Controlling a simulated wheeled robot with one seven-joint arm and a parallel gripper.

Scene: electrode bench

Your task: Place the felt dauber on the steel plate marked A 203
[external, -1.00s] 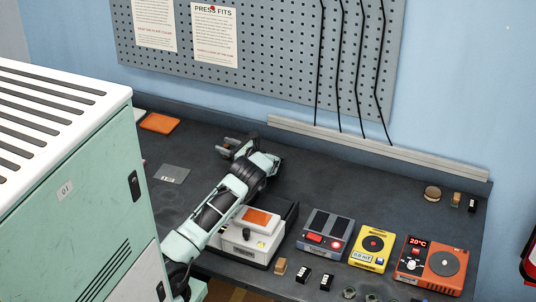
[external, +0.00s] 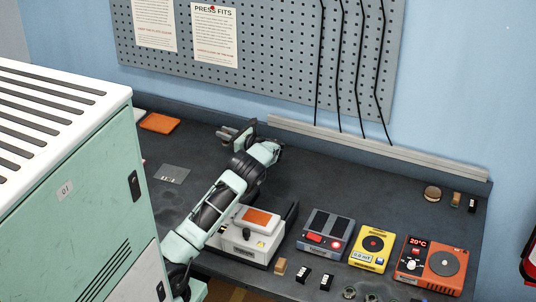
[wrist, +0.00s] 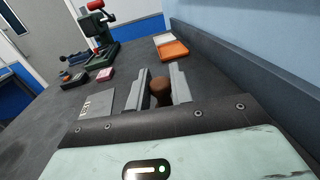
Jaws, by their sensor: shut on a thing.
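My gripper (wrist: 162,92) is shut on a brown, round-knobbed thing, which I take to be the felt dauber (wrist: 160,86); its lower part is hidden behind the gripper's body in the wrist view. In the external view my gripper (external: 236,134) is over the back of the bench, and the dauber cannot be made out there. The thin grey steel plate (external: 173,173) lies flat on the bench, left of and nearer than my gripper. In the wrist view the plate (wrist: 98,103) is left of the jaws, with a small label at its edge, too small to read surely.
An orange tray (external: 160,122) lies at the back left. A white device with an orange top (external: 258,217) stands beside my arm. Grey, yellow (external: 370,248) and orange (external: 431,262) instruments stand to the right. The wrist view shows a green press (wrist: 97,42) and a pink block (wrist: 104,74).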

